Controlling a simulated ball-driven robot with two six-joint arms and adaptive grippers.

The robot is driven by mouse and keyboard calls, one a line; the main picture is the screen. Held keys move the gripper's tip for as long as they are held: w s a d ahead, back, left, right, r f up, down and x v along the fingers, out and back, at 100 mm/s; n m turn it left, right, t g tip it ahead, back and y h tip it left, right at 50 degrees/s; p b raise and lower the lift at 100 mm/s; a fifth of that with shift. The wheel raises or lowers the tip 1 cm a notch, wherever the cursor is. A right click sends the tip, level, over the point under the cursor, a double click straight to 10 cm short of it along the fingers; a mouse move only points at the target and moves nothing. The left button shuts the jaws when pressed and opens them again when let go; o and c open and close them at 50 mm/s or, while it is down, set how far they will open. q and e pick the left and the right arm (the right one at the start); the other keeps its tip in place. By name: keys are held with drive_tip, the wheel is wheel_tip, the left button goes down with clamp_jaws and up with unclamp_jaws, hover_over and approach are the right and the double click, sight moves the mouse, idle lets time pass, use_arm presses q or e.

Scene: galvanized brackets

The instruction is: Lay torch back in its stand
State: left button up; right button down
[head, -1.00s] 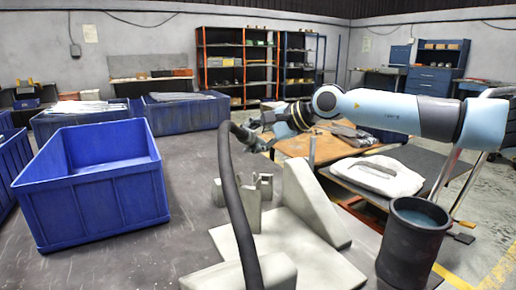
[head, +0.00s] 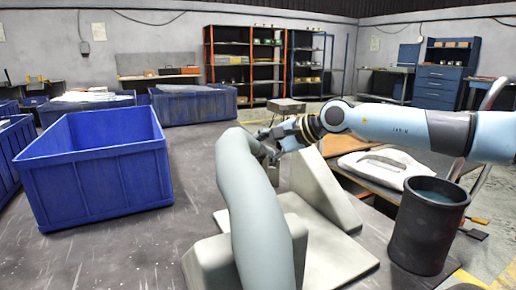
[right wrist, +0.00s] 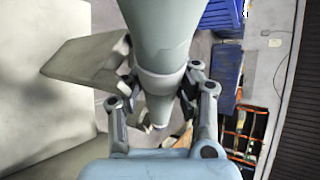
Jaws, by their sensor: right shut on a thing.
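My right gripper (head: 281,139) is shut on a pale grey-blue tubular thing that seems to be the torch (head: 255,205). In the head view it runs as a thick curved tube from the bottom edge up to the jaws. In the right wrist view the jaws (right wrist: 162,112) sit on both sides of a pale cylinder with a collar (right wrist: 160,82). A pale grey base plate (head: 335,255) with blocks and a sloped gusset (head: 322,188) lies behind the tube. The tube hides much of it; I cannot tell which part is the stand. My left gripper is out of view.
A dark cup (head: 428,225) stands right of the plate. A white moulded case (head: 385,168) lies beyond it. A big blue bin (head: 95,185) stands on the left of the dark bench. The bench between bin and plate is clear. Shelves (head: 245,65) stand far back.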

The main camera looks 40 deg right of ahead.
drive_tip(key=shift+f+b, duration=0.35)
drive_tip(key=shift+f, duration=0.3)
drive_tip(key=shift+f+b, duration=0.35)
drive_tip(key=shift+f, duration=0.05)
drive_tip(key=c, duration=0.9)
unclamp_jaws()
